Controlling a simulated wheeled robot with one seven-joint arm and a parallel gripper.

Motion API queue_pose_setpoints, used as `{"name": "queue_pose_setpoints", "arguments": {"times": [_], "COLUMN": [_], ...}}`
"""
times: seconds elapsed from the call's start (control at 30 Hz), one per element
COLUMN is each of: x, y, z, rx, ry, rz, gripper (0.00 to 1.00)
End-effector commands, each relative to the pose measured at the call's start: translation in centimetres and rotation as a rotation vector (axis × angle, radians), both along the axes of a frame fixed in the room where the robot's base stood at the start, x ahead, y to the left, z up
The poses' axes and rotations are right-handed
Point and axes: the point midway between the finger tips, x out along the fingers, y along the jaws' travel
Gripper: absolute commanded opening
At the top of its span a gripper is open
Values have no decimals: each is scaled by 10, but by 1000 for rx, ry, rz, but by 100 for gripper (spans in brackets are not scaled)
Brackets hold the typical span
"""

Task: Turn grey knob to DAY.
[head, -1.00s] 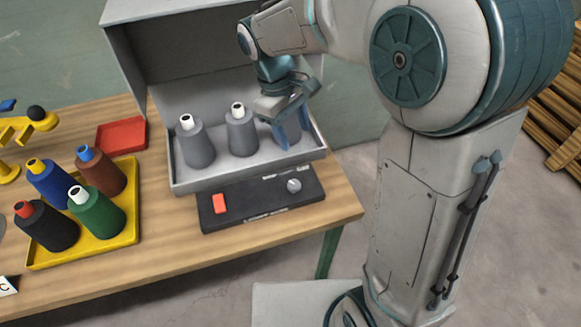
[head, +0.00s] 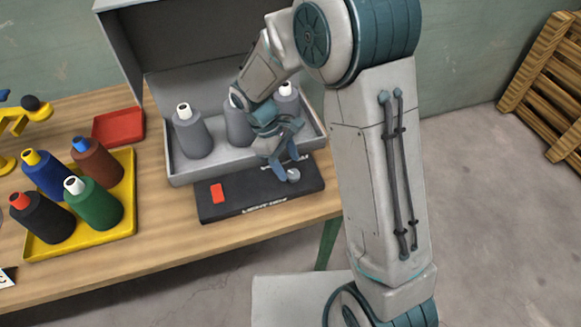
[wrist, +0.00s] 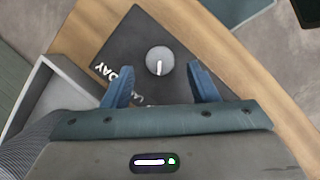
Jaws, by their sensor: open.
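The grey knob (head: 293,175) sits on the right part of the dark control panel (head: 240,207), in front of the grey tray. In the wrist view the round knob (wrist: 160,61) has a white pointer line, with white lettering reading DAY (wrist: 118,77) to its left. My gripper (head: 282,172) is at the knob in the head view. In the wrist view my gripper (wrist: 163,85) is open, its two blue fingers apart on either side below the knob. It holds nothing. I cannot tell whether a finger touches the knob.
A red switch (head: 217,193) is on the panel's left. Grey cones stand in the grey tray (head: 184,178) under a hood, behind my gripper. A yellow tray (head: 80,245) with several coloured cones and a red tray (head: 118,141) lie left.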

Motion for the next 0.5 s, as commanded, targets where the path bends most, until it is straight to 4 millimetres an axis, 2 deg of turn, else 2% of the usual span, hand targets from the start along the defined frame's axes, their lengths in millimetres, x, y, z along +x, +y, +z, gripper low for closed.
{"name": "queue_pose_setpoints", "arguments": {"times": [0.2, 0.5], "x": [-5, -6], "y": [-9, -10], "z": [-23, -28], "rx": [-1, 1], "ry": [3, -1], "rz": [-1, -1], "gripper": [53, 53]}}
